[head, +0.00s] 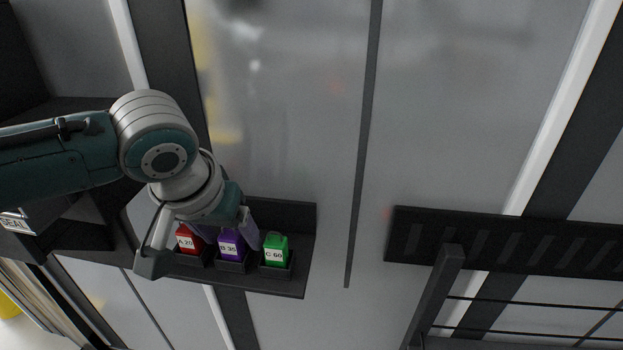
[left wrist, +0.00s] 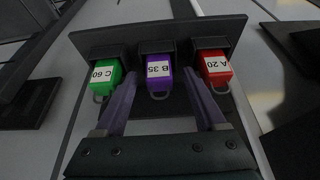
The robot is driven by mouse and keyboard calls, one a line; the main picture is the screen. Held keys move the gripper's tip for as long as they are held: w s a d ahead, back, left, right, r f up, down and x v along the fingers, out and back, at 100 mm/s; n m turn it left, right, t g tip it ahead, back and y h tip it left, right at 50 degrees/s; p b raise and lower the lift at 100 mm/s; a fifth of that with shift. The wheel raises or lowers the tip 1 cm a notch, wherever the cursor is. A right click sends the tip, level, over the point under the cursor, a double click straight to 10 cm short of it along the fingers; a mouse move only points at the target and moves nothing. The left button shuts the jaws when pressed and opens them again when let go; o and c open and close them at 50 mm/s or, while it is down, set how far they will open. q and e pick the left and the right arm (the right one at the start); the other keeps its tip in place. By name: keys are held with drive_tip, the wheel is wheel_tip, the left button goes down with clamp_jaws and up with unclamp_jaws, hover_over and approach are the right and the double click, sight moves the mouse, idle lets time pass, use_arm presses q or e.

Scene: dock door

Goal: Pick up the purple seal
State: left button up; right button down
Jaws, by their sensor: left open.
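The purple seal (head: 231,244) has a white label reading B 35 and stands in the middle holder of a small dark shelf (head: 291,290). In the left wrist view the purple seal (left wrist: 158,77) shows a grey loop at its end, between the two fingers. My left gripper (left wrist: 162,92) is open, with one purple-grey finger on each side of the seal's loop end. I cannot tell whether the fingers touch it. In the head view my left gripper (head: 215,225) is over the shelf and partly covers the red seal. My right gripper is in neither view.
A red seal (left wrist: 213,68) labelled A 20 and a green seal (head: 275,249) labelled C 60 stand close on either side of the purple one. A dark slotted rack (head: 500,240) is at the right. Grey door panels lie behind.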

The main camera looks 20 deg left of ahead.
use_arm(q)
drive_tip(key=shift+c, duration=0.3)
clamp_jaws()
idle(0.3)
